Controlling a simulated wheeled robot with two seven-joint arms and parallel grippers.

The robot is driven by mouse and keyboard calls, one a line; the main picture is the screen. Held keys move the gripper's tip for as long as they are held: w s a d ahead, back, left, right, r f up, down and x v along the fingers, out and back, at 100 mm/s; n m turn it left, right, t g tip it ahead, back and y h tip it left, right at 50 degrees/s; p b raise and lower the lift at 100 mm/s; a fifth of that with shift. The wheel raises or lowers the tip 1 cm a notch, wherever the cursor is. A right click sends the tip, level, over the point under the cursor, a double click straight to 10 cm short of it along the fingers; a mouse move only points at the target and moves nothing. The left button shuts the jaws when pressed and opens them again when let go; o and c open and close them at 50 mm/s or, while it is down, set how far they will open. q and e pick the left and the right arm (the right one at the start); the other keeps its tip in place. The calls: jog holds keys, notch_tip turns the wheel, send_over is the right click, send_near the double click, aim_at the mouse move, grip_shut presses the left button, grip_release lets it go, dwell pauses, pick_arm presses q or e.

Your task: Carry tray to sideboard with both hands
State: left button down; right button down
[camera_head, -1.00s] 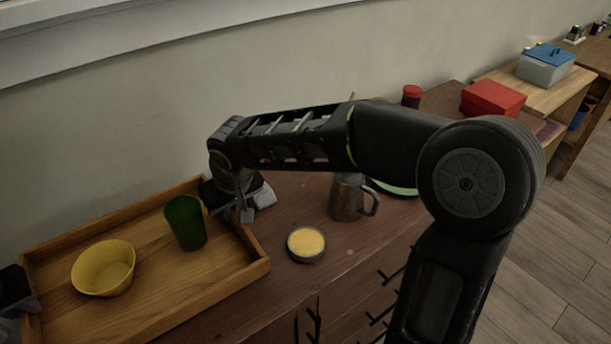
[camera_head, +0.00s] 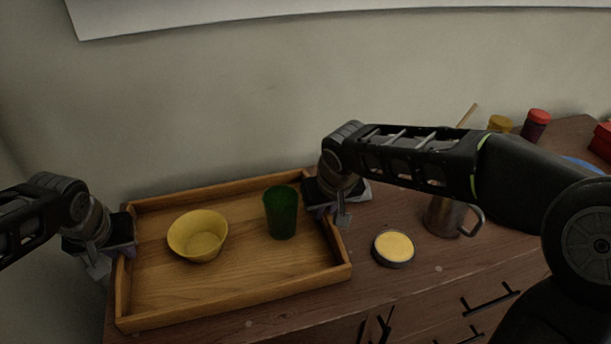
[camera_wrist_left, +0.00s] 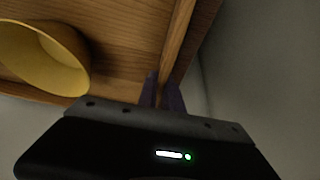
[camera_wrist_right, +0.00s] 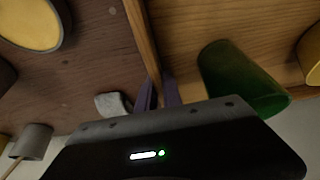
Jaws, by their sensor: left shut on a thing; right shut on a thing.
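The wooden tray (camera_head: 240,284) sits on the dark wooden sideboard (camera_head: 300,312) in the head view. A yellow bowl (camera_head: 198,236) and a green cup (camera_head: 281,212) stand upright in it. My left gripper (camera_head: 122,240) is shut on the tray's left wall, which also shows between its fingers in the left wrist view (camera_wrist_left: 178,50). My right gripper (camera_head: 328,205) is shut on the tray's right wall, seen between its fingers in the right wrist view (camera_wrist_right: 143,40). The fingertips are partly hidden in the head view.
Right of the tray are a round tin with a yellow top (camera_head: 393,248) and a metal mug (camera_head: 445,216). A red-lidded jar (camera_head: 536,124) stands further back. A small grey object (camera_wrist_right: 113,104) lies close to my right gripper. The wall is directly behind.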

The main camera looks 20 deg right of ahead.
pick_arm(q)
jog(key=c, duration=1.9)
grip_release()
pick_arm(e)
jog(key=c, duration=1.9)
grip_release()
pick_arm(q)
jog(key=o, duration=0.4)
pick_arm(e)
jog(key=o, duration=0.4)
pick_arm(q)
jog(key=v, duration=1.2)
pick_arm(e)
jog(key=v, duration=1.2)
